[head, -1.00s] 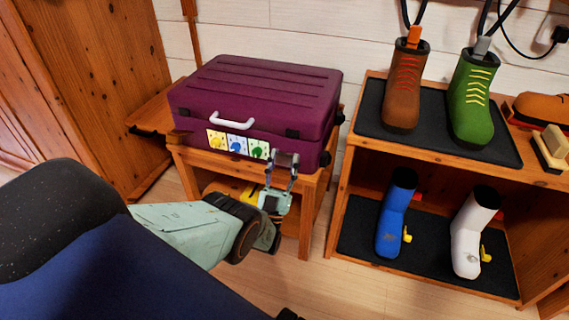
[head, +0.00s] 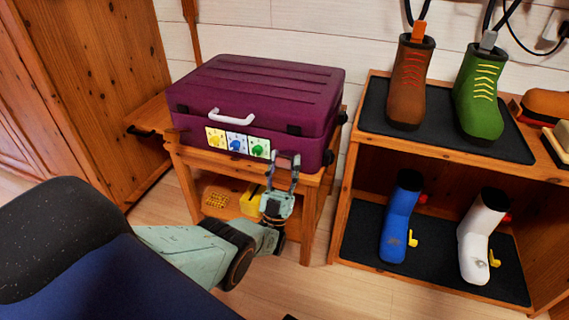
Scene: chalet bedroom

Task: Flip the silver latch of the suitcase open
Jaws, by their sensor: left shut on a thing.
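The closed purple suitcase (head: 255,92) lies flat on a small wooden stand, its white handle (head: 231,117) facing me. My left gripper (head: 286,159) is at the lower right of the suitcase's front, just right of the picture stickers. Its fingers point up and away from me and are shut on a small silver-grey piece there, which looks like the silver latch. The fingertips mostly hide it, so I cannot tell its angle. My right gripper is not in view.
Three stickers (head: 237,143) with yellow, blue and green pictures are on the suitcase front. A yellow object (head: 251,199) lies on the stand's lower shelf. A wooden rack (head: 350,150) with brown, green, blue and white boots stands to the right, with a gap of floor between.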

